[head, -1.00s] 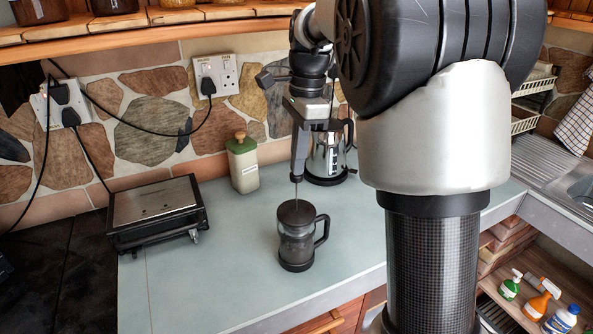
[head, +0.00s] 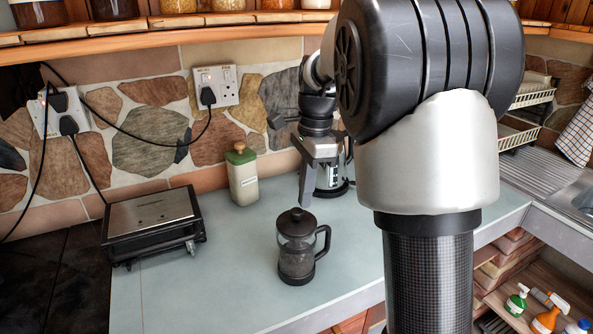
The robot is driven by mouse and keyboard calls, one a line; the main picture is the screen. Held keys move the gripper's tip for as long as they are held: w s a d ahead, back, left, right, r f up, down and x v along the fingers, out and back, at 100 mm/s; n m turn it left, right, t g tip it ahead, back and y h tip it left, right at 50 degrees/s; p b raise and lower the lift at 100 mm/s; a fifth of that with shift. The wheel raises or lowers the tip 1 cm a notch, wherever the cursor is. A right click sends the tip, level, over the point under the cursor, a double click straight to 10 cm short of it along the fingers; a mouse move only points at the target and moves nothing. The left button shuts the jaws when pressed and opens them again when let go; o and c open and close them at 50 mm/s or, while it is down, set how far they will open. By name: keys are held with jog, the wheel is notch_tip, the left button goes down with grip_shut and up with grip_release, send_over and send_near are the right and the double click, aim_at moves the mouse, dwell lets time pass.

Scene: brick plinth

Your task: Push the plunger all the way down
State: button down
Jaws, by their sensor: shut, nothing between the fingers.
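A dark French press (head: 297,258) with a clear glass body and a black handle on its right stands upright on the worktop. Its black lid (head: 294,225) is on, and the plunger knob (head: 296,212) sits low, close to the lid, with no length of rod visible. My gripper (head: 305,204) is shut and empty, pointing down. Its fingertips are right at the knob, slightly behind and to the right of it in the picture; I cannot tell whether they touch it.
A steel kettle (head: 328,176) stands behind my gripper. A green-lidded canister (head: 242,176) is at the back and a black-and-steel grill (head: 152,225) is at the left. The pale worktop (head: 215,280) is clear in front and left of the press.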

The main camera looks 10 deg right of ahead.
jog(key=shift+d+r, duration=0.4)
jog(key=shift+d, duration=0.25)
jog(key=shift+d+f, duration=0.1)
notch_tip(320, 180, up, 17)
jog(key=d+p, duration=0.1)
jog(key=p, duration=0.1)
jog(key=shift+w+d+p, duration=0.15)
jog(key=shift+d+p, duration=0.1)
jog(key=shift+p, duration=0.15)
